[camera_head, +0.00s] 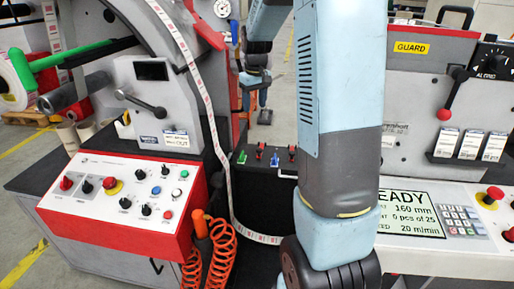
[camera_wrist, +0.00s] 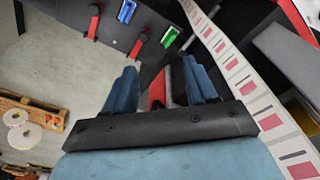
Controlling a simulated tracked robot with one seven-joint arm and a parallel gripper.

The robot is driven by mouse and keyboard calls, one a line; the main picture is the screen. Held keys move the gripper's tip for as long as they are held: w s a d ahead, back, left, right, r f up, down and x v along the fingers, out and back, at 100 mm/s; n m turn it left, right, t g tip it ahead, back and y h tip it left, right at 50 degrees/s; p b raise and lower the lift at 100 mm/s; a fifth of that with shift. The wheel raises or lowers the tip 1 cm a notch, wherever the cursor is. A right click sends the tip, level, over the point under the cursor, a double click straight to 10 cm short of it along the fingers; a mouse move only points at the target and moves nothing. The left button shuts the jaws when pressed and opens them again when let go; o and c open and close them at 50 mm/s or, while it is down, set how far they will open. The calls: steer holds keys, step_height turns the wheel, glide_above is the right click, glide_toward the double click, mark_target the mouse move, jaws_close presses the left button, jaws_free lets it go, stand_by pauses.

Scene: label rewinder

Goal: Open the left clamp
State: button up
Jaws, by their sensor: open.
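A small dark clamp panel (camera_head: 265,178) stands beyond the red-fronted console in the head view. It carries a green piece (camera_head: 242,157) at left, a blue piece (camera_head: 274,160) and red levers (camera_head: 259,152). In the wrist view the blue piece (camera_wrist: 126,11), the green piece (camera_wrist: 169,37) and red levers (camera_wrist: 137,46) show above my fingertips. My gripper (camera_wrist: 160,82) is open. A red part (camera_wrist: 157,90) and a grey bar show between its fingers; contact cannot be told. In the head view the fingers are hidden. Which piece is the left clamp is not marked.
A printed label web (camera_head: 213,130) hangs beside the panel; it runs close on the right in the wrist view (camera_wrist: 240,75). An orange coiled hose (camera_head: 215,250) hangs before it. The red-fronted console (camera_head: 120,205) is at left, the display panel (camera_head: 415,215) at right.

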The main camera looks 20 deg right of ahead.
steer(key=g, duration=0.1)
glide_above(258, 149)
step_height(258, 149, down, 10)
steer(key=shift+n, duration=0.3)
step_height(258, 149, down, 14)
steer(key=shift+s+d+r, duration=0.1)
steer(key=shift+d, duration=0.05)
jaws_close()
stand_by(0.4)
